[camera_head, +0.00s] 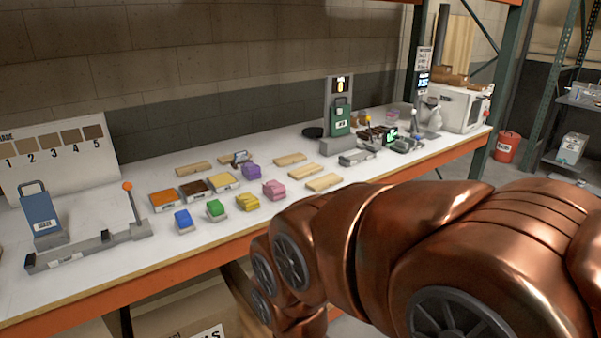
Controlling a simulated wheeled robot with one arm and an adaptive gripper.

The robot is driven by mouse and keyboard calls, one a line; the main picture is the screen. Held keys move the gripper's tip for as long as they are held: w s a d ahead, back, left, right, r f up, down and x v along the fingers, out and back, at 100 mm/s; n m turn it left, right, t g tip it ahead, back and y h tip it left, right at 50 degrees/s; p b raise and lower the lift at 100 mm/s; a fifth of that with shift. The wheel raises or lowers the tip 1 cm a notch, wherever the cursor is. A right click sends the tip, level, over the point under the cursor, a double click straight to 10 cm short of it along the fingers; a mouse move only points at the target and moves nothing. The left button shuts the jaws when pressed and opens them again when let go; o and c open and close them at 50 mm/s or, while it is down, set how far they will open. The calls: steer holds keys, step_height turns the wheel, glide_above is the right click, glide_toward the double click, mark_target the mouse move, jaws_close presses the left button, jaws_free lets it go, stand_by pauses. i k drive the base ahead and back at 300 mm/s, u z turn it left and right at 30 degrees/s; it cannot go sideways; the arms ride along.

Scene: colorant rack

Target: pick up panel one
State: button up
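Several plain light-wood panels lie flat on the white table. One wood panel (194,169) is at the back left, and another (290,159) is at the back right. A third (306,171) and a fourth piece, the front right panel (323,182), lie in a row toward the front edge. I see no number on any of them, so I cannot tell which is panel one. My copper arm fills the lower right, in front of the table. My gripper is not visible.
Colored blocks, such as a blue block (183,221), and filled trays (163,200) stand mid-table. A lever device with a blue container (40,215) is at left, before a numbered swatch board (60,150). A green container (341,120) and a white machine (460,108) stand farther right.

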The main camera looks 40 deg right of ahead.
mark_target(298, 174)
steer(key=z, duration=2.05)
steer(key=i, duration=3.3)
steer(key=u, duration=3.95)
